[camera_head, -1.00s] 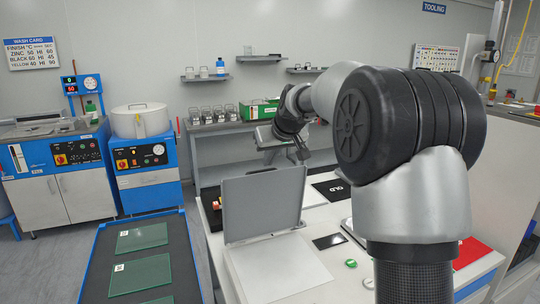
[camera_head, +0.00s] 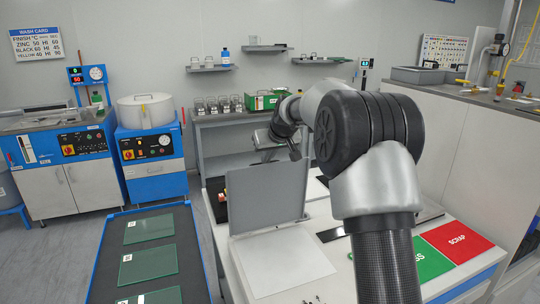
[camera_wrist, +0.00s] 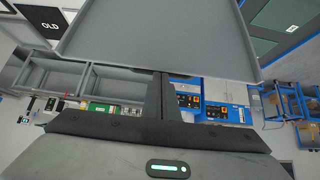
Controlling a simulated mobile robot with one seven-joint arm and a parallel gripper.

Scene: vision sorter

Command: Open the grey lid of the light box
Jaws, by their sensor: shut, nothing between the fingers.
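The grey lid (camera_head: 267,196) stands nearly upright at the back edge of the light box. The box's pale flat top (camera_head: 283,262) lies uncovered in front of it. My gripper (camera_head: 296,153) is at the lid's top right corner in the head view; the lid partly hides it, and I cannot tell whether they touch. In the wrist view the lid (camera_wrist: 160,35) fills the upper middle, and my fingers (camera_wrist: 165,76) are together at its edge, with nothing visible between them.
A blue-edged trolley (camera_head: 98,250) with green glass plates stands left of the bench. A green mat (camera_head: 432,262) and a red SCRAP mat (camera_head: 457,243) lie on the bench at right. Shelving (camera_head: 228,150) stands behind. Open floor shows at left.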

